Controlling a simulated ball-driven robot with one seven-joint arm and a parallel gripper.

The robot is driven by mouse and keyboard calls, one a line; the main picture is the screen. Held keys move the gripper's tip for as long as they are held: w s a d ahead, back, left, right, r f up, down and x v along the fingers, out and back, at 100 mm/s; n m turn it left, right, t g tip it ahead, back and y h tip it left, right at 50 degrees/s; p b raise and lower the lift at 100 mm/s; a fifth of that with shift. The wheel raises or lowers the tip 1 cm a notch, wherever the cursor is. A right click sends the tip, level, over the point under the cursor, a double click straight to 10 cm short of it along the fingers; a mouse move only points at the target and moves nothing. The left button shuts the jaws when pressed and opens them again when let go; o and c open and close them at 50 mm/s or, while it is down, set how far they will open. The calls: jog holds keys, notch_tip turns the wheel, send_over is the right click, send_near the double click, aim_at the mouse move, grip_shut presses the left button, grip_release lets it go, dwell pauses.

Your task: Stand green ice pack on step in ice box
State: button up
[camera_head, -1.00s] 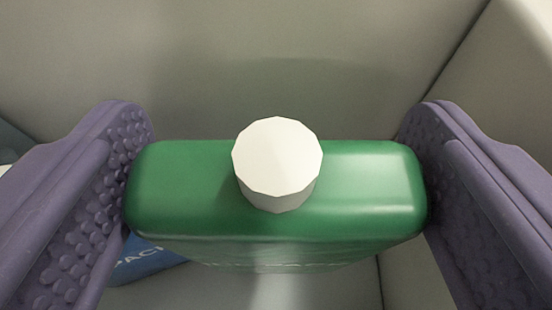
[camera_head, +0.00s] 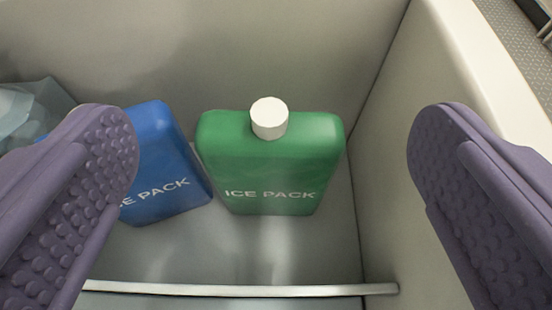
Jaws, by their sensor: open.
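The green ice pack (camera_head: 270,165) with a white cap stands upright on a pale surface inside the ice box (camera_head: 230,50). This surface looks like the step (camera_head: 250,250), bounded at the front by a light edge strip. The pack is near the back wall and the right wall. My gripper (camera_head: 272,150) is wide open, with one purple ridged finger at each side of the view. Both fingers are clear of the green pack, which sits farther off between them.
A blue ice pack (camera_head: 160,165) leans tilted just left of the green one, close to or touching it. A translucent bluish object (camera_head: 30,105) lies at the far left. The light edge strip (camera_head: 240,289) runs across the front. The box's right rim (camera_head: 480,60) is at the upper right.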

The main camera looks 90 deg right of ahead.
jog(key=p+v, duration=0.1)
jog(key=v, duration=0.5)
jog(key=shift+a, duration=0.25)
jog(key=shift+r, duration=0.2)
